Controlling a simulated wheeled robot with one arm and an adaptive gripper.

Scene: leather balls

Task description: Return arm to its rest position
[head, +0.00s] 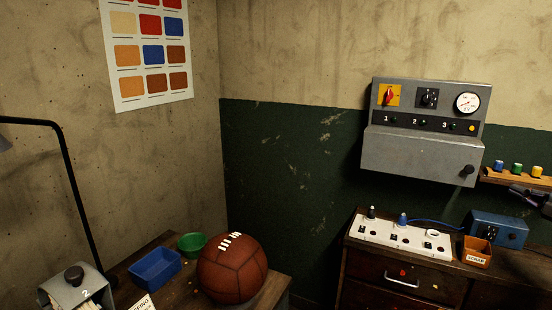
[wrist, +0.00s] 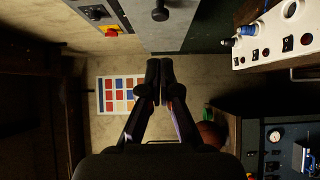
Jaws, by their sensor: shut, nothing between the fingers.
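My gripper (wrist: 160,82) is in the middle of the wrist view, its two dark fingers together at the tips and empty. It is in the air, apart from the things around it. In the head view only a dark piece shows at the right edge, perhaps part of my arm; the fingers cannot be made out there.
A brown leather ball (head: 232,268) sits on the left bench near a blue bin (head: 155,267) and a green bowl (head: 192,244). A grey control box (head: 425,130) hangs on the wall above a white socket panel (head: 400,237). A black lamp arm (head: 70,185) stands left.

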